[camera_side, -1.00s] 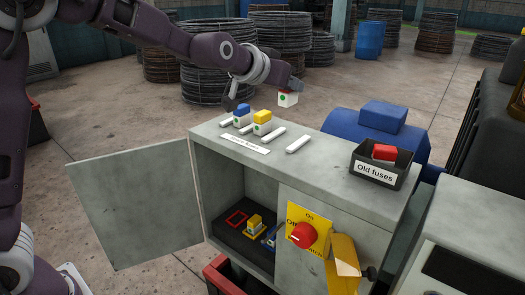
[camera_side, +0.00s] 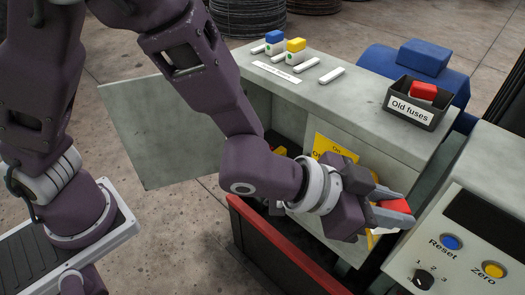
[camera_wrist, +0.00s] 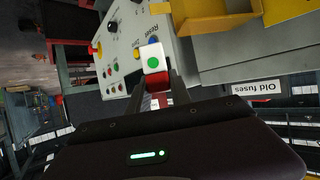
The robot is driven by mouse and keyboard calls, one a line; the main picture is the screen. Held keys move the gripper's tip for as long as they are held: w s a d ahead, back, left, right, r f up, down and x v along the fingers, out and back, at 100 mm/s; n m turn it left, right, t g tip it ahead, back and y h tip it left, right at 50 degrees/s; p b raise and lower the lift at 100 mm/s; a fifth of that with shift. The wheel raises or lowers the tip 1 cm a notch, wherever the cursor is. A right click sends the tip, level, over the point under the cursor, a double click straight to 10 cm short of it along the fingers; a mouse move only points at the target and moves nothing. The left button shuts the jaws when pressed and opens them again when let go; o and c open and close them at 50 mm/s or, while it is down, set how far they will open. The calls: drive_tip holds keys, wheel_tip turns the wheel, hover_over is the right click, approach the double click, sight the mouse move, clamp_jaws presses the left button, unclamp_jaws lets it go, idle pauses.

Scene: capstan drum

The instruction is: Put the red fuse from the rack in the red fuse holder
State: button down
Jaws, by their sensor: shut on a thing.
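My gripper (camera_side: 385,203) is shut on the red fuse (camera_side: 396,206), in front of the cabinet's right part. In the wrist view the fuse's white body (camera_wrist: 152,56) with a green dot sticks out beyond the fingers, its red part between them. The rack (camera_side: 305,66) on the cabinet top holds a blue fuse (camera_side: 275,37) and a yellow fuse (camera_side: 296,45). The red fuse holder inside the cabinet is hidden behind my arm in the side view and does not show in the wrist view.
The open cabinet door (camera_side: 160,130) stands at the left. The black "Old fuses" bin (camera_side: 409,110) on the cabinet top holds another red fuse (camera_side: 423,90). A control panel (camera_side: 465,235) stands at the right. A red-edged open box (camera_side: 285,240) lies below the cabinet.

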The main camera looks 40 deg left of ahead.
drive_tip(key=s+a+f+m+g+h, duration=0.25)
drive_tip(key=s+a+f, duration=0.25)
drive_tip(key=a+f, duration=0.45)
drive_tip(key=s+a+f+m+g+h, duration=0.1)
drive_tip(key=s+a+f+m+g, duration=0.25)
drive_tip(key=a+f, duration=0.6)
drive_tip(key=w+a+f+n+t+y, duration=0.65)
drive_tip(key=w+a+n+t, duration=0.2)
drive_tip(key=w+a, duration=0.25)
drive_tip(key=a+n+y, duration=0.5)
drive_tip(key=a+n, duration=0.1)
drive_tip(key=a, duration=1.1)
drive_tip(key=shift+t+y, duration=0.3)
drive_tip(key=shift+t, duration=0.05)
drive_tip(key=w, duration=1.5)
drive_tip(key=shift+w+a+r, duration=0.1)
drive_tip(key=shift+w+r, duration=0.05)
drive_tip(key=shift+w, duration=0.45)
drive_tip(key=f, duration=0.1)
drive_tip(key=w+f, duration=0.1)
drive_tip(key=f, duration=0.1)
drive_tip(key=shift+w, duration=0.15)
drive_tip(key=shift+f, duration=0.3)
